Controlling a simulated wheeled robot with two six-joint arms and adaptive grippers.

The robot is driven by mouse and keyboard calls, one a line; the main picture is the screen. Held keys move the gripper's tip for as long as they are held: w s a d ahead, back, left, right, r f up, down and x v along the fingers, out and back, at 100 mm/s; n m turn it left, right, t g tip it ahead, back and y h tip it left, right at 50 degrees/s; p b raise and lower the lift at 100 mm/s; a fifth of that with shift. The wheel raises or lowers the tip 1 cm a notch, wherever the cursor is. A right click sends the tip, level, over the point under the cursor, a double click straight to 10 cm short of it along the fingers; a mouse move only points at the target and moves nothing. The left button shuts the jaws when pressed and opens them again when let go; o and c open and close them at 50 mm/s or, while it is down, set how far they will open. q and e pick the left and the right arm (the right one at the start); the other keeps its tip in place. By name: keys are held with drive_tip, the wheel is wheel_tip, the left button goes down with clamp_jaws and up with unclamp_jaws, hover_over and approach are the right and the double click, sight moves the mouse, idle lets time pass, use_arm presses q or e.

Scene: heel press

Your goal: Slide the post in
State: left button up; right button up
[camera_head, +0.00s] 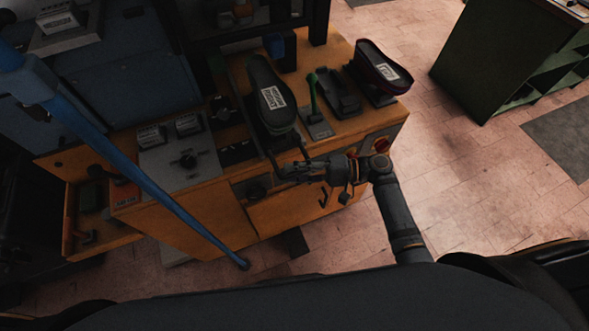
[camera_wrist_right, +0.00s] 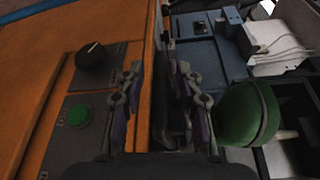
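My right gripper (camera_head: 292,170) is at the front edge of the orange machine (camera_head: 205,215), just below the near end of a black shoe form with a white label (camera_head: 268,85). In the right wrist view the fingers of this gripper (camera_wrist_right: 165,95) are spread apart. A dark upright part (camera_wrist_right: 172,115) shows between them, with an orange strip visible beside the left finger. I cannot tell whether this dark part is the post, and no contact is clear. My left gripper is not in view.
A green lever (camera_head: 313,95) and a second shoe form (camera_head: 383,72) stand to the right. A red knob (camera_head: 381,145) is by my right wrist. A long blue bar (camera_head: 150,185) slants across the left. A green round knob (camera_wrist_right: 243,112) is near the right finger.

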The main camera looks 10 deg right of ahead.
sight(273, 150)
drive_tip(key=shift+a, duration=0.2)
drive_tip(key=shift+c, duration=0.3)
clamp_jaws()
drive_tip(key=shift+f, duration=0.1)
drive_tip(key=w+b, duration=0.1)
drive_tip(key=w, duration=0.1)
drive_tip(key=w+a+b, duration=0.1)
drive_tip(key=w+b, duration=0.1)
drive_tip(key=w, duration=0.1)
drive_tip(key=w+a+b, duration=0.1)
drive_tip(key=w+b, duration=0.1)
drive_tip(key=w, duration=0.1)
drive_tip(key=shift+f, duration=0.2)
drive_tip(key=shift+w+r, duration=0.1)
drive_tip(key=shift+r, duration=0.1)
